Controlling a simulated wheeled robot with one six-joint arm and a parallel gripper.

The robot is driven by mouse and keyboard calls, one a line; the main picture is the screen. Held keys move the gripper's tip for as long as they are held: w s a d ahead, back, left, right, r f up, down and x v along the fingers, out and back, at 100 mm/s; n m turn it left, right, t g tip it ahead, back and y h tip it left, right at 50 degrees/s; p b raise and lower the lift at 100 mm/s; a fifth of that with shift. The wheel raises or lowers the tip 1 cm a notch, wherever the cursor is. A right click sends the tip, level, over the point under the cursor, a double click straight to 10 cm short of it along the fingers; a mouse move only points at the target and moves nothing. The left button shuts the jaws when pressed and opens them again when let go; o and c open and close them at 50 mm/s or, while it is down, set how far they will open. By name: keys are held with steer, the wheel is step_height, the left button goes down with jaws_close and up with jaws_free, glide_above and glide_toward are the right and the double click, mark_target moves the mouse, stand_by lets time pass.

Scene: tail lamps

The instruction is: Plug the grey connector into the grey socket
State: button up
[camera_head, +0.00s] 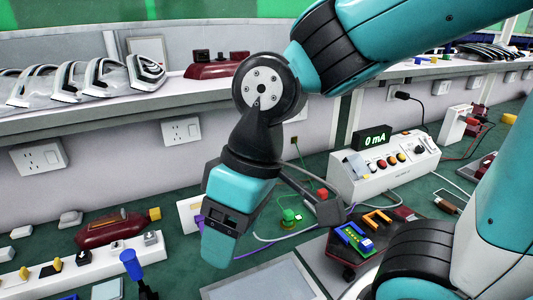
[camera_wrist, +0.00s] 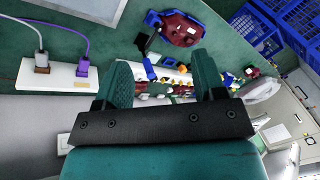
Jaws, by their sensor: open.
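A grey connector (camera_wrist: 41,62) with a pale cable stands on a white socket board (camera_wrist: 62,78) at the left of the wrist view. A purple-cabled plug (camera_wrist: 83,68) stands beside it. I cannot tell whether the grey connector is seated, and no grey socket can be made out clearly. In the head view the same board (camera_head: 190,214) seems partly hidden behind my gripper (camera_head: 272,228). My gripper is open and empty above the bench; its two fingers (camera_wrist: 163,68) are spread wide in the wrist view, apart from the connector.
A white meter box (camera_head: 385,168) reading 0 mA stands to the right. A green plug (camera_head: 289,215) and a dark stand with coloured parts (camera_head: 350,248) lie near my gripper. A red lamp (camera_head: 112,228) and a white strip (camera_head: 85,268) lie left. A raised shelf holds lamp covers (camera_head: 100,80).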

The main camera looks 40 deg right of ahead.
steer(key=w+d+f+m+h, duration=0.1)
steer(key=w+d+m, duration=0.15)
steer(key=w, duration=0.55)
steer(key=w+d+f+m+h, duration=0.15)
steer(key=w+d, duration=0.25)
steer(key=w, duration=0.4)
steer(key=w+d+f+m+h, duration=0.2)
steer(key=w+d+f+m, duration=0.3)
steer(key=w+d+f, duration=0.5)
steer(key=shift+y, duration=0.25)
steer(key=f, duration=0.4)
steer(key=w+d+f+p, duration=0.1)
steer(key=f, duration=0.4)
steer(key=d+f+p, duration=0.1)
steer(key=f, duration=0.4)
steer(key=shift+w+f, duration=0.15)
steer(key=shift+w, duration=0.05)
steer(key=shift+f, duration=0.8)
steer(key=c, duration=1.1)
steer(key=shift+s+a+p, duration=0.15)
steer(key=shift+s+p, duration=0.15)
steer(key=shift+s, duration=0.4)
steer(key=shift+s+a+p, duration=0.1)
steer(key=shift+s+p, duration=0.15)
steer(key=shift+s, duration=0.45)
steer(key=shift+s, duration=0.15)
steer(key=shift+s+a, duration=0.2)
steer(key=shift+s, duration=0.55)
